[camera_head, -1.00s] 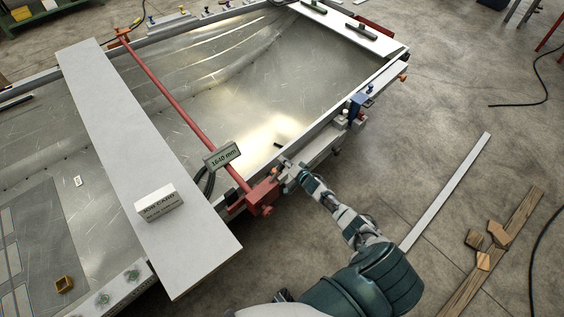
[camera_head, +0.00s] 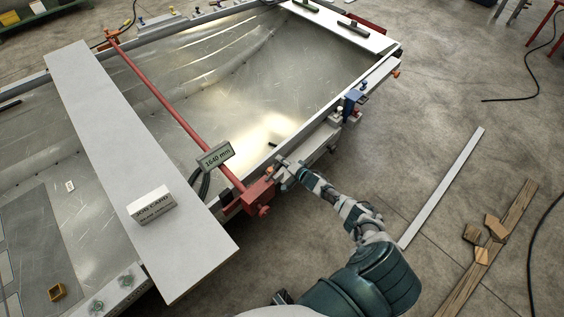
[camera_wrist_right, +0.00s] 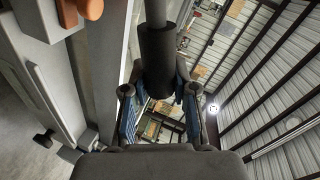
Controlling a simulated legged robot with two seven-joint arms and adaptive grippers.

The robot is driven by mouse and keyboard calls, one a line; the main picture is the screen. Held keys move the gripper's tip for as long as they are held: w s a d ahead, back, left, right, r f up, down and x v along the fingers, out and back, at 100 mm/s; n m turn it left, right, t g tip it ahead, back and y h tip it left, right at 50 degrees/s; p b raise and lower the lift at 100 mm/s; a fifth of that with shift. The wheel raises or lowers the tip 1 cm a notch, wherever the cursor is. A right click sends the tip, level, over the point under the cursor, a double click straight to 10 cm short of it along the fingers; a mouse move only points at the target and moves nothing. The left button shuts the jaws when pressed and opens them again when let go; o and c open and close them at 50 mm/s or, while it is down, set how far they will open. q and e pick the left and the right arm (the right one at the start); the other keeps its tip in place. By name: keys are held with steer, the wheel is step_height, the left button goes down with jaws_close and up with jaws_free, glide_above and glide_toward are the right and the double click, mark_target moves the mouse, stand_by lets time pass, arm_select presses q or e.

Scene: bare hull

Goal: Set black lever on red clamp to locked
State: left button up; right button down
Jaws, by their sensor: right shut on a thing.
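The red clamp (camera_head: 185,122) is a long red bar lying across the metal hull, with its red end block (camera_head: 258,196) at the near edge. My right gripper (camera_head: 283,170) is at the hull edge just right of that block. In the right wrist view, the black lever (camera_wrist_right: 157,58) shows as a black cylindrical grip on a grey rod. It stands between the two blue-padded fingers of my right gripper (camera_wrist_right: 158,100), which are shut on it. In the head view the lever is too small and covered to make out, so its position cannot be told. My left gripper is not in view.
A white plank (camera_head: 130,170) spans the hull at left and carries a job card block (camera_head: 151,205). A sign reading 1640 mm (camera_head: 215,157) sits by the red bar. A blue clamp (camera_head: 353,100) is farther along the edge. Wood pieces (camera_head: 483,238) lie on the floor at right.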

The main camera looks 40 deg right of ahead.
steer(key=c, duration=1.1)
jaws_free()
steer(key=shift+d+f, duration=0.1)
steer(key=shift+o, duration=1.1)
steer(key=shift+w+d+f, duration=0.1)
steer(key=v, duration=1.2)
steer(key=shift+f, duration=0.1)
steer(key=s+a+f+n+g+h, duration=0.1)
steer(key=s+a+f+n+g, duration=0.25)
steer(key=s+f, duration=0.65)
steer(key=s+a+f+n+g+h, duration=0.1)
steer(key=s+a+f+n+g, duration=0.25)
steer(key=s+f, duration=0.65)
steer(key=s+a+f+n+g, duration=0.3)
steer(key=s+a+f+n, duration=0.1)
steer(key=s+a+f, duration=0.4)
steer(key=s+a+f+n+g+y, duration=0.1)
steer(key=s+a+f+n+g, duration=0.2)
steer(key=s+a+f, duration=0.4)
steer(key=s+a+n, duration=0.1)
steer(key=s+a, duration=0.1)
steer(key=s, duration=0.4)
steer(key=shift+s+f+n+g, duration=0.2)
steer(key=shift+f+n+g, duration=0.1)
steer(key=shift+f, duration=0.1)
